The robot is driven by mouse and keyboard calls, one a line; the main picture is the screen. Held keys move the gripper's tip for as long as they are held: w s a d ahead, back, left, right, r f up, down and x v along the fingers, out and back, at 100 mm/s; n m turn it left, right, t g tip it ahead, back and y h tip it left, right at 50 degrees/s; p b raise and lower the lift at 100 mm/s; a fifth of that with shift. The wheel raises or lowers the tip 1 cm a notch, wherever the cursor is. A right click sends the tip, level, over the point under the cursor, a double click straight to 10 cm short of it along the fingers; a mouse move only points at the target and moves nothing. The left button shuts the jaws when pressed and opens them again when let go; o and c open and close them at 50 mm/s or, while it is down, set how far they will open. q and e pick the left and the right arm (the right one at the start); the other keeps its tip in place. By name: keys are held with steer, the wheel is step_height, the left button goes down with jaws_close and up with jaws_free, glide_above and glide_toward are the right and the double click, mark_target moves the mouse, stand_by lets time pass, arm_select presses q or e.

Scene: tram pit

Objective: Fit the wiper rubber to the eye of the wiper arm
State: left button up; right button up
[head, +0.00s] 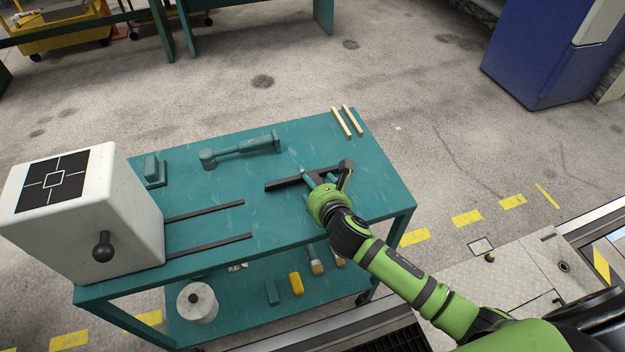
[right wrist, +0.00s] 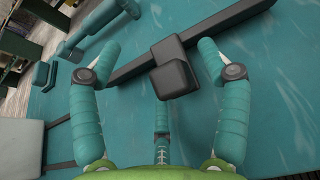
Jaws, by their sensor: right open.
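The wiper rubber (head: 285,183) is a long dark bar lying on the teal table, with a dark block at its middle that shows clearly in the right wrist view (right wrist: 174,72). My right gripper (head: 322,176) is over the bar with its fingers pointing down. In the right wrist view its teal fingers (right wrist: 158,50) are spread, one on each side of the block, and hold nothing; contact cannot be told. The wiper arm (head: 245,147) is a teal bar with a round end at its left, lying behind the rubber. Whether that end has an open eye is too small to tell. My left gripper is not in view.
A white box (head: 130,215) with a black-and-white marker stands on the table's left. Two dark rails (head: 205,211) run from it. A teal block (head: 153,172) and two pale sticks (head: 346,121) lie at the back. A lower shelf (head: 250,312) holds a roll and several small items.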

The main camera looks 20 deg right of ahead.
steer(key=c, duration=1.4)
